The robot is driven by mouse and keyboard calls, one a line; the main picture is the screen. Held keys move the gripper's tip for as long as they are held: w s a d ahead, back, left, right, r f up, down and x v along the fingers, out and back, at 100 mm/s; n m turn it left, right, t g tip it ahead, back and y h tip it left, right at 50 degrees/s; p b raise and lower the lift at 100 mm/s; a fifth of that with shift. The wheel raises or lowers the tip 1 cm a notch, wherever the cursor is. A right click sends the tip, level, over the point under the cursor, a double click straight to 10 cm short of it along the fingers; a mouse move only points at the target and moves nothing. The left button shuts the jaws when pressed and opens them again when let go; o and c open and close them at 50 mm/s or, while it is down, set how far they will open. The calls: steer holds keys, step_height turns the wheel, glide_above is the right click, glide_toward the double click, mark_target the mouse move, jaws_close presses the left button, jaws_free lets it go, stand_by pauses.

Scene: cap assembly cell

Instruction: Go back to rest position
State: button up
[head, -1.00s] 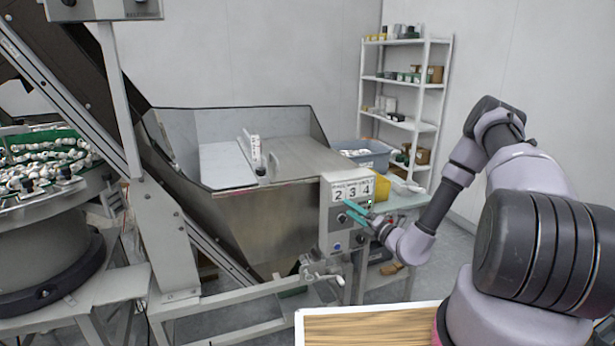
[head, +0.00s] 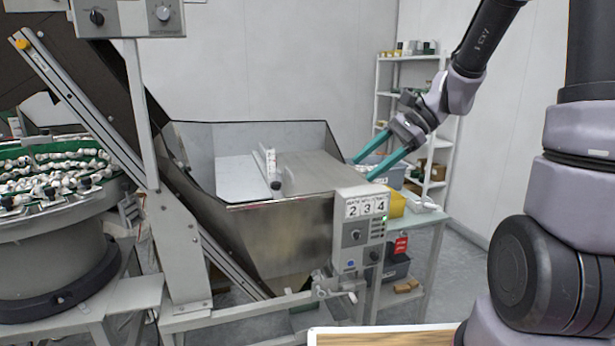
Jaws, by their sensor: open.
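My gripper (head: 362,168) is in the right half of the head view, above and behind the control box. Its two long teal fingers are spread apart and point down and to the left. Nothing shows between them. My arm comes in from the upper right, with the wrist higher than the fingertips. The control box (head: 347,262) carries a "2 3 4" plate, knobs and a green light, and stands at the right front of the hopper. The gripper appears clear of the box.
The metal hopper (head: 262,240) fills the middle. A round feeder bowl (head: 40,240) with white caps stands at left. A side table (head: 425,219) holds a yellow bin (head: 397,204) and a grey bin. Shelves (head: 390,91) stand behind my gripper. A wooden board (head: 390,340) lies in front.

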steer(key=s+d+r+n+t+h, duration=0.7)
steer(key=s+d+r+n, duration=0.1)
steer(key=s+d+r, duration=0.2)
step_height(320, 180, up, 2)
steer(key=shift+s+d+r+n+t+h, duration=0.1)
steer(key=shift+s+d+n+t+h, duration=0.25)
steer(key=shift+d, duration=0.2)
stand_by(6.3)
